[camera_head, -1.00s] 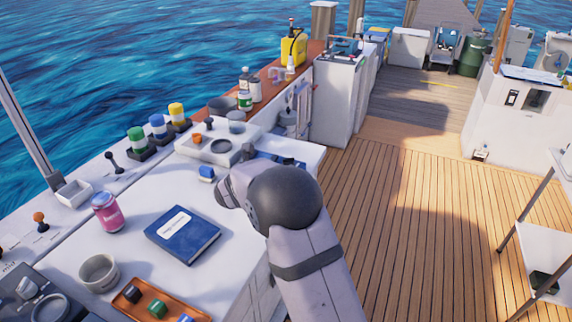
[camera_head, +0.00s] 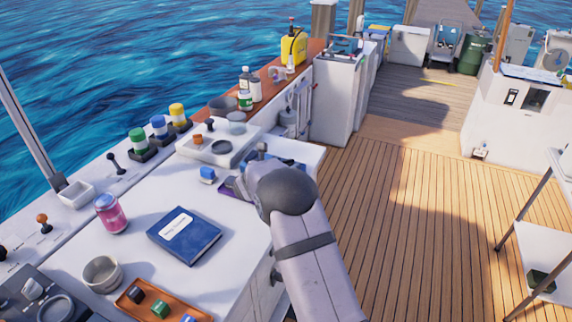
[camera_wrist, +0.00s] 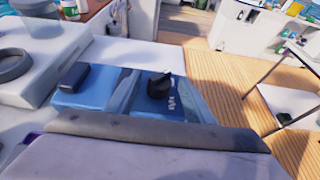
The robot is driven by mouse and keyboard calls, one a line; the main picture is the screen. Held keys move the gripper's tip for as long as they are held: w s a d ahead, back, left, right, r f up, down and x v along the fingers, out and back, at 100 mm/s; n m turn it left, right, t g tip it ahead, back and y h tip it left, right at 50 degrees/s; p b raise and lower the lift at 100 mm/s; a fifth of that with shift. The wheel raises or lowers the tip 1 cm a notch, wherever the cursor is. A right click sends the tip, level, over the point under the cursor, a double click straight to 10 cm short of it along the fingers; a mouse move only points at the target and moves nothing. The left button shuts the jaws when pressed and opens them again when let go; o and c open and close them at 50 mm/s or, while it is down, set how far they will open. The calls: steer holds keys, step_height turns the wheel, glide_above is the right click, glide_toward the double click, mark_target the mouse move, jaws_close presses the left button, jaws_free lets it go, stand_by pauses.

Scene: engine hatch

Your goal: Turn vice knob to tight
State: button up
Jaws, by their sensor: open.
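The blue vice (camera_wrist: 92,100) shows in the wrist view, with a dark block on its left part. A black knob (camera_wrist: 159,84) stands on its right part, with small white markings beside it. My gripper (camera_wrist: 157,98) is open, its two bluish fingers pointing away on the left and right of the knob. I cannot tell whether they touch it.
A white tray unit (camera_head: 215,150) stands left of the vice. A small blue block (camera_head: 207,174), a blue book (camera_head: 184,235) and a pink can (camera_head: 111,213) are on the white counter. Wooden deck (camera_head: 400,230) lies open to the right.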

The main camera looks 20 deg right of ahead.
steer(key=c, duration=1)
steer(key=shift+w+a+r+m+g+h+p, duration=0.1)
steer(key=shift+r+m+g+h+p, duration=0.15)
steer(key=shift+m+g+h+p, duration=0.3)
steer(key=shift+c, duration=0.2)
steer(key=shift+w+a+f+m+g+h+p, duration=0.1)
steer(key=shift+w+m+g+h+p, duration=0.1)
steer(key=shift+m+g+h, duration=0.45)
steer(key=shift+w+m+g+h+p, duration=0.1)
steer(key=shift+m+g+h+p, duration=0.1)
steer(key=shift+m+g, duration=0.65)
steer(key=shift+s+m+g, duration=0.1)
steer(key=shift+m+g, duration=0.15)
steer(key=o, duration=1)
steer(key=shift+f, duration=0.1)
steer(key=shift+o, duration=0.2)
steer(key=shift+a, duration=0.1)
steer(key=shift+b+v, duration=1.1)
steer(key=shift+v, duration=2.55)
